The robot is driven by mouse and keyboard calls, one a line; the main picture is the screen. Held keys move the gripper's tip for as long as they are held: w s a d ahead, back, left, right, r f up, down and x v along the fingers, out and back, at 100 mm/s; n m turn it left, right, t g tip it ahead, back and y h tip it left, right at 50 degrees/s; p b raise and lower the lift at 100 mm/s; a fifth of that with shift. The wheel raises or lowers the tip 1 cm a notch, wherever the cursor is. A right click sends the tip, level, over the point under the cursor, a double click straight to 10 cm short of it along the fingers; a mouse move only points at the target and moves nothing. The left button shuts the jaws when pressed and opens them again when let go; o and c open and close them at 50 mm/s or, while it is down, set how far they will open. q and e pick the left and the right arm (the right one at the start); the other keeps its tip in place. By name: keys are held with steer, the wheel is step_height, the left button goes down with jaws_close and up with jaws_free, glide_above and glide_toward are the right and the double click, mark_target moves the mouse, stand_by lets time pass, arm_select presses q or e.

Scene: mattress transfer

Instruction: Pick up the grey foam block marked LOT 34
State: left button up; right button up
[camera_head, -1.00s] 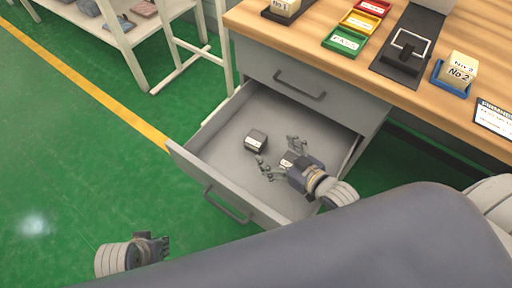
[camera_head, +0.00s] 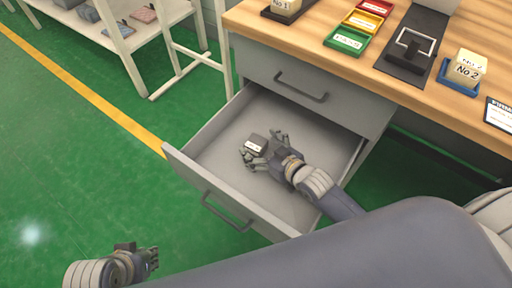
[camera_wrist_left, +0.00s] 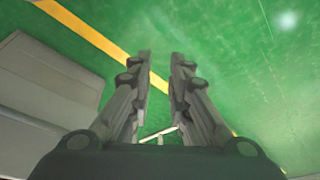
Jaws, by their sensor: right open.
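A small dark grey block (camera_head: 256,142) with a pale label face sits in the open drawer (camera_head: 206,142) in the head view. Its lettering is too small to read. My right gripper (camera_head: 262,150) is open, with its fingers on either side of the block, close to it. I cannot tell whether they touch it. No second block shows in the drawer, and the right hand covers part of the floor there.
The wooden bench (camera_head: 310,42) above the drawer holds coloured trays (camera_head: 349,40), a black fixture (camera_head: 412,48) and a blue tray (camera_head: 458,78) with a No 2 block. A white shelf (camera_head: 130,40) stands at the back left. The floor at left is clear.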

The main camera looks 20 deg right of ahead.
steer(key=shift+x, duration=0.8)
steer(key=shift+w+a+f, duration=0.15)
steer(key=shift+w+f, duration=0.1)
steer(key=shift+w, duration=0.2)
arm_select(q)
steer(key=shift+w+d+f+t, duration=0.1)
steer(key=shift+w+t, duration=0.1)
steer(key=shift+w, duration=0.25)
steer(key=shift+w+d+f+t, duration=0.1)
steer(key=shift+w+t, duration=0.1)
steer(key=shift+w, duration=0.25)
arm_select(e)
steer(key=c, duration=1.1)
steer(key=shift+r, duration=0.1)
